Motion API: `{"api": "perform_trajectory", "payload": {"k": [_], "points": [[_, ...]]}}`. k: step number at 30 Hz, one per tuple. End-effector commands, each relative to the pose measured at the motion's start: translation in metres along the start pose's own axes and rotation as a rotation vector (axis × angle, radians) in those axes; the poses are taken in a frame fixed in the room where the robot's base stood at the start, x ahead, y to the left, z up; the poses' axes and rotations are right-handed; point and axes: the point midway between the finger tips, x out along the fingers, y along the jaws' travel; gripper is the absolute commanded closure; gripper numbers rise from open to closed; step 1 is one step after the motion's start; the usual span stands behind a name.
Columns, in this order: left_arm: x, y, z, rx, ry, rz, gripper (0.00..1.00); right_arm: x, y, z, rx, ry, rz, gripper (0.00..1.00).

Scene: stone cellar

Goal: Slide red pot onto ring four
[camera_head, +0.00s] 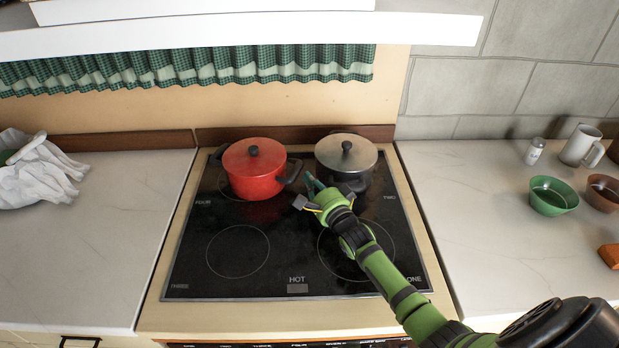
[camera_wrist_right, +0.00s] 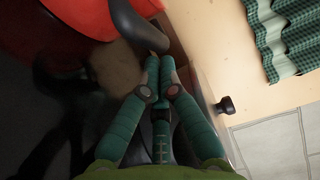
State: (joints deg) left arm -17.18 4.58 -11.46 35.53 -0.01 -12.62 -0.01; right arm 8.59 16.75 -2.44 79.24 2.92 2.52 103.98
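The red pot (camera_head: 262,185), with a lid and black side handles, stands at the back left of the black cooktop. It covers most of ring four (camera_head: 224,190); only part of the ring's outline shows at its left. My right gripper (camera_head: 309,187) is just right of the pot, near its right handle (camera_head: 291,172). In the right wrist view the red pot (camera_wrist_right: 55,20) is at upper left, and the gripper's fingertips (camera_wrist_right: 160,62) are together beside the dark handle (camera_wrist_right: 137,27). Nothing shows between the fingers. My left gripper is out of view.
A grey pot (camera_head: 347,156) stands right beside my right gripper on the back-right ring. The front-left ring (camera_head: 238,251) is bare; my right arm crosses the front-right ring. A green bowl (camera_head: 553,197) and mug (camera_head: 580,146) are on the right counter, white cloth (camera_head: 38,175) on the left.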

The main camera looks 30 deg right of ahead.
Motion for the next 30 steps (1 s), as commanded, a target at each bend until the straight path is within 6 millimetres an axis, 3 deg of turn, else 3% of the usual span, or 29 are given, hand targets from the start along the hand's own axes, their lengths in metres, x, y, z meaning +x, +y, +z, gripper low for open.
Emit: {"api": "perform_trajectory", "payload": {"k": [13, 21, 30], "points": [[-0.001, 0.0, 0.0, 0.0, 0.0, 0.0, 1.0, 0.007, 0.0, 0.001, 0.001, -0.001, 0.001, 1.0], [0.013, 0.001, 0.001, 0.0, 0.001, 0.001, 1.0, 0.03, 0.001, 0.024, 0.003, -0.001, -0.002, 1.0], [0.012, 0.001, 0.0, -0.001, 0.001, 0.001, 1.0, 0.031, 0.0, 0.025, 0.0, -0.001, 0.0, 1.0]]}}
